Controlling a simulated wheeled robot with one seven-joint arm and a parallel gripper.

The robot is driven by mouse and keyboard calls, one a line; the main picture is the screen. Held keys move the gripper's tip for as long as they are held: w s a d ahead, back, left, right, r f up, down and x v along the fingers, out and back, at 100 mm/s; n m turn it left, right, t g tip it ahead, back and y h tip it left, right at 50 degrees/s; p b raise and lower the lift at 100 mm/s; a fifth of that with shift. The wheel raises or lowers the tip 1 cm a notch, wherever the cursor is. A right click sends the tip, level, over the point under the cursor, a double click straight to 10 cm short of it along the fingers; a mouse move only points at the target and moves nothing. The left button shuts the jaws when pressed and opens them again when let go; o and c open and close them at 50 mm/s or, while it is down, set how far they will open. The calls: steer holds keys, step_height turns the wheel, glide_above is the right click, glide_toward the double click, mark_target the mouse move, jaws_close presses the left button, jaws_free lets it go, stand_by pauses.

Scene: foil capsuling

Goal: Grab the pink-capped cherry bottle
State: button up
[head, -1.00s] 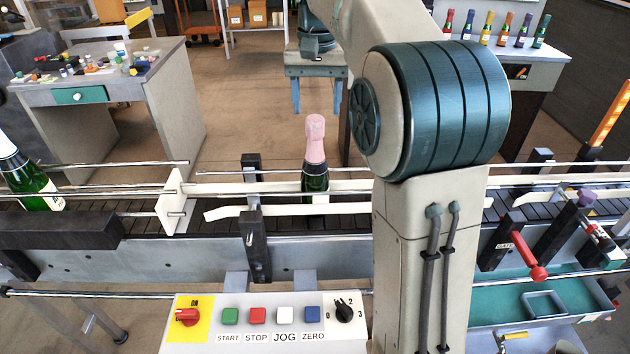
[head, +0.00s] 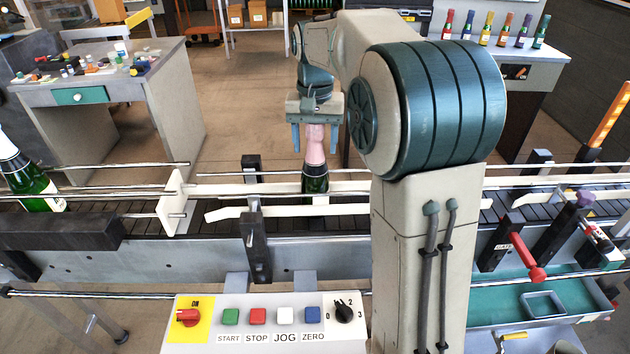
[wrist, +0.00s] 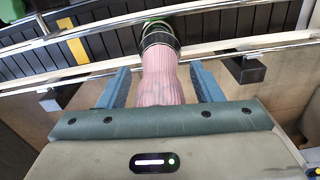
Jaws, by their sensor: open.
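The pink-capped bottle (head: 315,180) stands upright on the conveyor between the guide rails, with a pink foil over its neck and dark green glass below. My gripper (head: 315,148) is at the bottle's top, its blue fingers pointing down. In the wrist view, the pink foil (wrist: 164,80) lies between the two open fingers of my gripper (wrist: 160,88), with a gap on each side. The bottle's lower body is partly hidden by the front rail.
Metal and white guide rails (head: 225,213) run along the conveyor (head: 100,220). A control panel (head: 270,325) is in front. Several small coloured bottles (head: 495,30) stand on a back table.

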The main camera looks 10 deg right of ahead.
jaws_close()
steer(key=shift+r, duration=0.1)
stand_by(1.2)
